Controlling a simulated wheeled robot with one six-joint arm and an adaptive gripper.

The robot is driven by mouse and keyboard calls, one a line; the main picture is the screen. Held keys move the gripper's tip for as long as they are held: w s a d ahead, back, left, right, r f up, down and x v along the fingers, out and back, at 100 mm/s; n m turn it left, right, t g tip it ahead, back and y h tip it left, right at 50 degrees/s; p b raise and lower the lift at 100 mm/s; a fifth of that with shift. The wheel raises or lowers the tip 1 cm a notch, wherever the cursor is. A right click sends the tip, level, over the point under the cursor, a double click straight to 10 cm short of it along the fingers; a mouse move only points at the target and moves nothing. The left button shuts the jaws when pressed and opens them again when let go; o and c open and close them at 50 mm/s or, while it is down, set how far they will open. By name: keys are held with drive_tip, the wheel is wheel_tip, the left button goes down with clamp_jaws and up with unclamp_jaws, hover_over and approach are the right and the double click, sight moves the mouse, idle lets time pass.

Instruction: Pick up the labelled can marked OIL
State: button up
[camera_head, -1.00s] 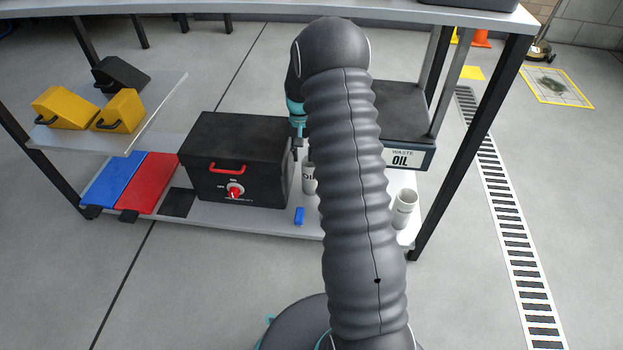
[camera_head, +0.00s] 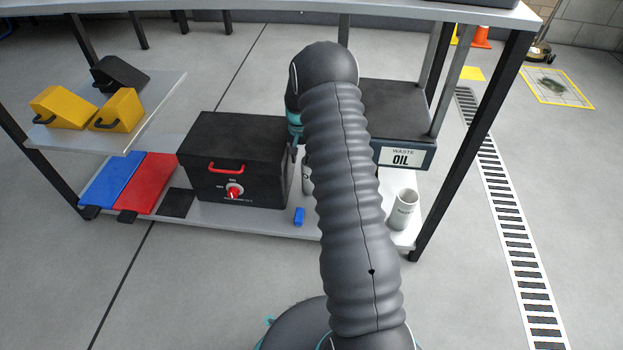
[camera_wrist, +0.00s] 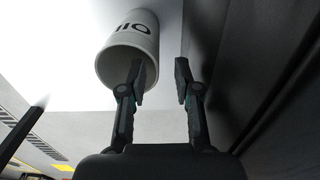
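The white can marked OIL (camera_wrist: 131,48) shows in the wrist view, at the upper left, with its black lettering reading upside down. In the head view only a thin strip of a white can (camera_head: 307,178) shows beside my arm; the rest is hidden. My gripper (camera_wrist: 163,78) is open in the wrist view, with nothing between its fingers. The left finger overlaps the can's near end in the picture; I cannot tell whether it touches. The can lies left of the gap between the fingers. In the head view my arm mostly hides the gripper.
A black box with a red handle (camera_head: 236,160) stands left of my arm on the lower shelf (camera_head: 265,221). Another white can (camera_head: 403,209) stands at the right front, and a small blue block (camera_head: 299,216) lies in front.

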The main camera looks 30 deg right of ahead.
sight(303, 168)
drive_tip(key=shift+s+d+f+b, duration=0.1)
drive_tip(key=shift+d+f+b, duration=0.1)
drive_tip(key=shift+f, duration=1.15)
drive_tip(key=shift+s+d+f+b, duration=0.1)
drive_tip(key=shift+f+b, duration=0.1)
drive_tip(key=shift+f, duration=1.1)
clamp_jaws()
